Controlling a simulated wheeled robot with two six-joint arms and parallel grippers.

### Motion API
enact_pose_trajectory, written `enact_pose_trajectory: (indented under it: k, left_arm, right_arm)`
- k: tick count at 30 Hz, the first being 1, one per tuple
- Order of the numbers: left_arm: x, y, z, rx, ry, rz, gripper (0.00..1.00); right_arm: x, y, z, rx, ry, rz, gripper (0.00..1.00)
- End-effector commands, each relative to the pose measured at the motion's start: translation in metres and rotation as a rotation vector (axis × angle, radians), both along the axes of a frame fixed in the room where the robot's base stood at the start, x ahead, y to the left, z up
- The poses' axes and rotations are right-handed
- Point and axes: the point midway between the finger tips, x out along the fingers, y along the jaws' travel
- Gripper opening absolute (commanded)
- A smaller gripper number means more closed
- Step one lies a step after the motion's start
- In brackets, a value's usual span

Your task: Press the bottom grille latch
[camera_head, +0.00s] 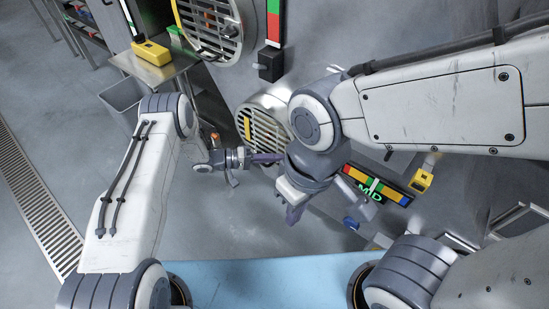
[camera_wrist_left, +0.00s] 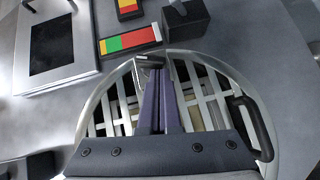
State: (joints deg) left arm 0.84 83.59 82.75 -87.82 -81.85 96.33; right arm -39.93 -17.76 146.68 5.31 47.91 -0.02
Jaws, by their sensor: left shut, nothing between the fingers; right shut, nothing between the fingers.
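The bottom round grille (camera_head: 258,112) is set in the grey wall, partly hidden behind my right arm. In the left wrist view its slatted face and pale rim (camera_wrist_left: 88,95) fill the middle. A small dark latch-like piece (camera_wrist_left: 150,61) sits at the rim's upper edge, right by my left fingertips; I cannot tell whether they touch it. My left gripper (camera_head: 278,158) is shut and empty in front of the grille's lower part; its purple fingers (camera_wrist_left: 164,75) show up close in the wrist view. My right gripper (camera_head: 290,212) is shut and empty, pointing down, lower and to the right.
Another round grille (camera_head: 208,28) is higher on the wall. A black handle (camera_wrist_left: 252,125) curves along the bottom grille's right side. A black block (camera_head: 271,65) juts out between the grilles. A colour-barred MID panel (camera_head: 377,186) is right of my right gripper. A metal side table (camera_head: 155,68) stands at upper left.

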Motion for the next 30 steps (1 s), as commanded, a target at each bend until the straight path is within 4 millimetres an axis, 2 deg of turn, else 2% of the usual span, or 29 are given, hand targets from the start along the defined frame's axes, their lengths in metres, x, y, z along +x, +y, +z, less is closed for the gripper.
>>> enact_pose_trajectory:
  k: [30]
  left_arm:
    - [-0.0008, -0.0006, -0.0043, -0.075, 0.065, -0.001, 0.0]
  right_arm:
    - [0.0, 0.0, -0.0108, 0.0, 0.0, 0.0, 0.0]
